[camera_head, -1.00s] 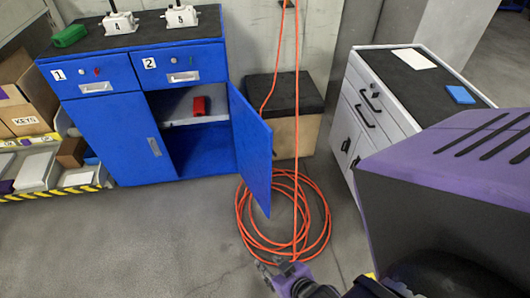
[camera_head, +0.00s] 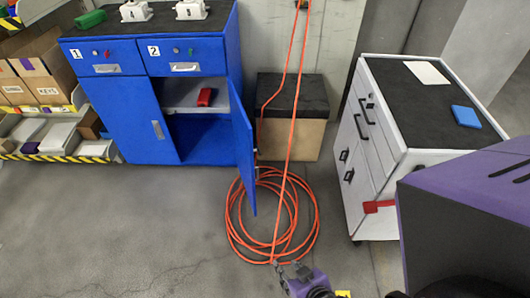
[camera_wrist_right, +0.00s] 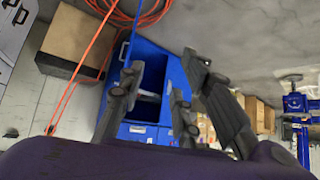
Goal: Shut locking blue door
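The blue cabinet (camera_head: 122,108) stands at the back left, with two drawers marked 1 and 2 over two doors. Its left door is closed. Its right blue door (camera_head: 243,145) stands open, swung out toward me and seen nearly edge-on. A red object (camera_head: 206,97) lies on the inner shelf. My right gripper (camera_head: 284,267) is at the bottom of the head view, in front of the door and apart from it. In the right wrist view my right gripper (camera_wrist_right: 157,88) has its fingers spread and empty, with the cabinet (camera_wrist_right: 178,75) behind. My left gripper is not in view.
An orange hose (camera_head: 232,230) lies coiled on the floor beside the door. A black-topped box (camera_head: 292,135) stands behind it. A grey drawer cabinet (camera_head: 375,180) stands at right, and shelf boxes (camera_head: 40,75) at left.

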